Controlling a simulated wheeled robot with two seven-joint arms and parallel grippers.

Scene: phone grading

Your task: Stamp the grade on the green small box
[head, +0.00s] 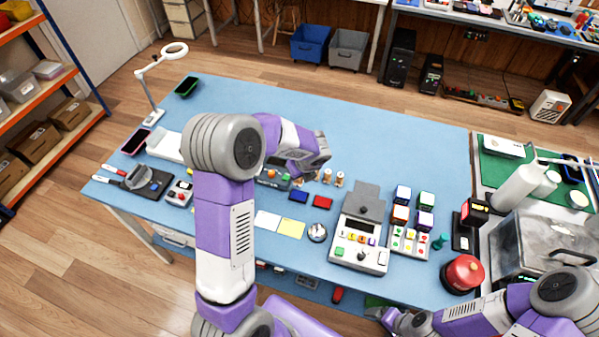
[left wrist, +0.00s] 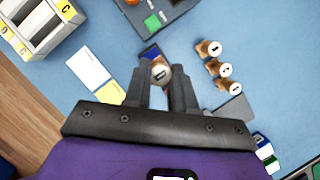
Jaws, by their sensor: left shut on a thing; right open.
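A blue ink pad (head: 297,196) and a red ink pad (head: 322,202) lie on the table in front. My right gripper (head: 393,318) is open and empty at the table's front edge.
The grey-white machine (head: 360,245) has coloured buttons. A white card (head: 267,220) and a yellow card (head: 291,228) lie left of it. A red dome button (head: 463,273) sits at the front right.

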